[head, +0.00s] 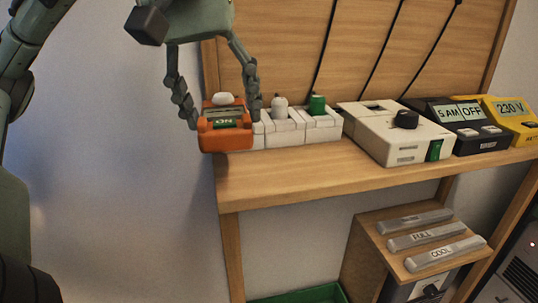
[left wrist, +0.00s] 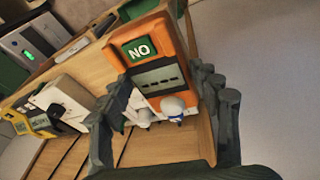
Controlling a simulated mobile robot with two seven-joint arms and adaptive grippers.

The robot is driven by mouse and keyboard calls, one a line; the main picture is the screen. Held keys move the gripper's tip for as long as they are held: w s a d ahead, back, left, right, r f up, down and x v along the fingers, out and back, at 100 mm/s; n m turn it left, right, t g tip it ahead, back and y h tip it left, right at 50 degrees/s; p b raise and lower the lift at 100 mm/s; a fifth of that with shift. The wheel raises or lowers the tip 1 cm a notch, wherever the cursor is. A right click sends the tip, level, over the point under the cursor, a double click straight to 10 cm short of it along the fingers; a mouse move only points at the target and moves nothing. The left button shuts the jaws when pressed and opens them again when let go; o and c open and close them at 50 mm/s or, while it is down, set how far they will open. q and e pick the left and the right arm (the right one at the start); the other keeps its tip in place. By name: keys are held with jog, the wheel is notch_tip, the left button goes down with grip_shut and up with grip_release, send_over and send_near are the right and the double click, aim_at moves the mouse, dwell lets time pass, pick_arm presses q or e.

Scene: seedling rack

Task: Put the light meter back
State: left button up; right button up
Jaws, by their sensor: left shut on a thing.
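My left gripper (head: 223,112) comes down from above and is shut on the meter, one finger on each side. In the left wrist view the meter (left wrist: 160,75) appears upside down between the fingers, its display showing dashes. I cannot tell whether its base touches the shelf. My right gripper is not in view.
The strip carries a white plug (head: 280,107) and a green plug (head: 317,104) close to my right-hand finger. Farther right stand a white box (head: 385,132) with a black knob, a black timer (head: 465,122) and a yellow 230 V unit (head: 512,118). Black cables hang behind.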

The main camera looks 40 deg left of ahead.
pick_arm(q)
jog(key=w+d+f, duration=0.1)
jog(key=w, duration=0.1)
jog(key=w+f, duration=0.1)
jog(key=w, duration=0.1)
jog(key=w+d+f, duration=0.1)
jog(key=w+f, duration=0.1)
jog(key=shift+d, duration=0.3)
jog(key=shift+w+d+f, duration=0.15)
jog(key=shift+w+f, duration=0.3)
notch_tip(320, 180, down, 3)
jog(key=shift+f, duration=0.3)
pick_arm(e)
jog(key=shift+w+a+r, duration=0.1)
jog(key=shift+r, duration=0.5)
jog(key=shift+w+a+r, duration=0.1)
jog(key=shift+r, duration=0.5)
pick_arm(q)
jog(key=o, duration=1.5)
jog(key=shift+f, duration=0.1)
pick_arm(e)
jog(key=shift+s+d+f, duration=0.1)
pick_arm(q)
jog(key=shift+o, duration=0.2)
